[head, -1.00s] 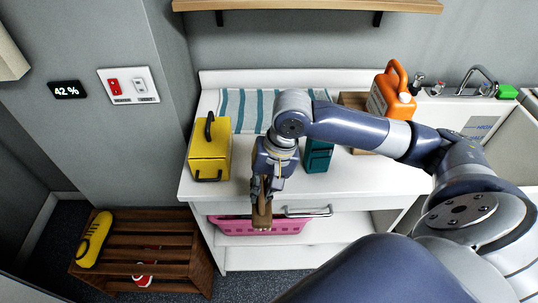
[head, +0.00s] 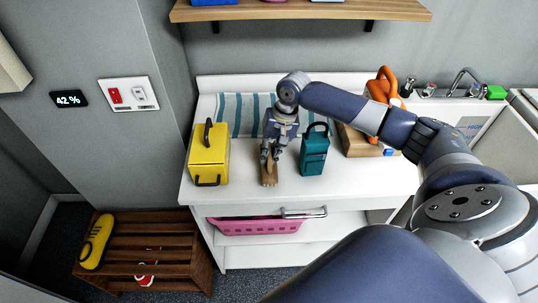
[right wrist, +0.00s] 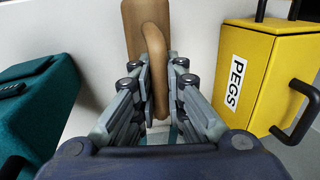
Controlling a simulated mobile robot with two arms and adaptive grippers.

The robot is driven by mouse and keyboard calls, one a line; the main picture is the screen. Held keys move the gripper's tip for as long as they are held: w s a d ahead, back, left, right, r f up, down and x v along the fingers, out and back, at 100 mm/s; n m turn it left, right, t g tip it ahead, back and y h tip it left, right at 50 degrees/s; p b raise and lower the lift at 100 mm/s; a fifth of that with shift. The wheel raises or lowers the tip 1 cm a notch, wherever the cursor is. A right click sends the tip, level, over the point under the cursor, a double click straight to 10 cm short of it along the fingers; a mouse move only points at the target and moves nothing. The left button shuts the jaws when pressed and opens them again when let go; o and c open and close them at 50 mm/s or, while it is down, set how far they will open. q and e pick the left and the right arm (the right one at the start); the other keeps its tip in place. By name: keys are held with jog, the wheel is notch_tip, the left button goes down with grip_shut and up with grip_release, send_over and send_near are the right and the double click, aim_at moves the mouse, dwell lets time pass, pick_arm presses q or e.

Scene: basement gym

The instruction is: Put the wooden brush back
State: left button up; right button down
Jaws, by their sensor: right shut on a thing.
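The wooden brush (head: 269,175) is at the white counter, between a yellow box and a teal box. My right gripper (head: 270,152) is shut on its curved handle from above. In the right wrist view the brush (right wrist: 132,22) shows its light brown wooden back and the looped handle (right wrist: 157,45) between my right fingers (right wrist: 157,88). Its bristles are hidden. I cannot tell whether the brush touches the counter top. My left gripper is not in view.
The yellow box (head: 208,160) marked PEGS stands left of the brush, and the teal box (head: 314,153) stands right. A striped cloth (head: 233,113) lies behind. An orange jug (head: 380,88) stands on a wooden board (head: 352,139). A pink basket (head: 255,226) sits below; a slatted crate (head: 150,245) is at left.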

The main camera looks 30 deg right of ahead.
jog(key=shift+d+x, duration=0.2)
jog(key=shift+x, duration=0.75)
jog(key=shift+s+f, duration=0.1)
jog(key=shift+f, duration=0.1)
jog(key=c, duration=1.6)
grip_release()
jog(key=shift+s, duration=0.1)
jog(key=shift+c, duration=0.2)
jog(key=b+v, duration=0.1)
jog(key=v, duration=1.1)
jog(key=shift+b, duration=0.35)
jog(key=shift+r, duration=0.15)
